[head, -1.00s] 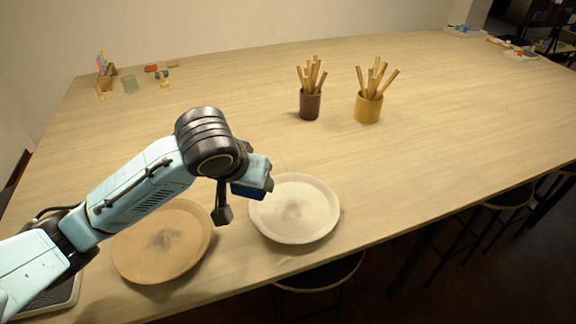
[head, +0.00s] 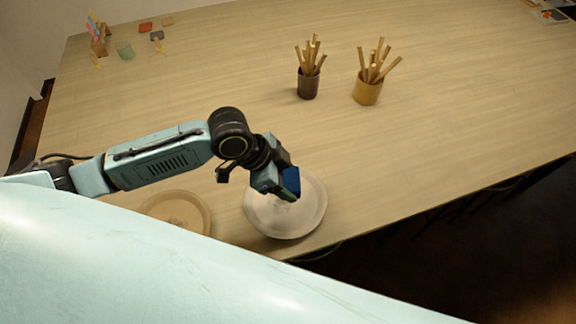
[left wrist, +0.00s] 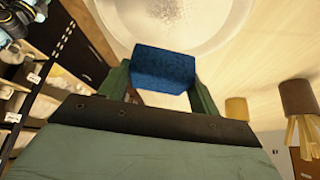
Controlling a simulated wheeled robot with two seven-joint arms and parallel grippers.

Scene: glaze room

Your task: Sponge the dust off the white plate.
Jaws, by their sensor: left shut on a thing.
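The white plate (head: 300,215) lies on the table near its front edge. A grey dust patch shows at its middle in the left wrist view (left wrist: 172,10), and my gripper partly covers the plate in the head view. My left gripper (head: 281,188) is over the plate, shut on a blue sponge (head: 291,181). The sponge also shows between the fingers in the left wrist view (left wrist: 163,70). I cannot tell whether the sponge touches the plate. My right gripper is not in view.
A tan plate (head: 180,207) lies left of the white plate, partly hidden by my own body. A brown cup (head: 308,85) and a yellow cup (head: 367,92), both with wooden sticks, stand farther back. The table's middle is clear.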

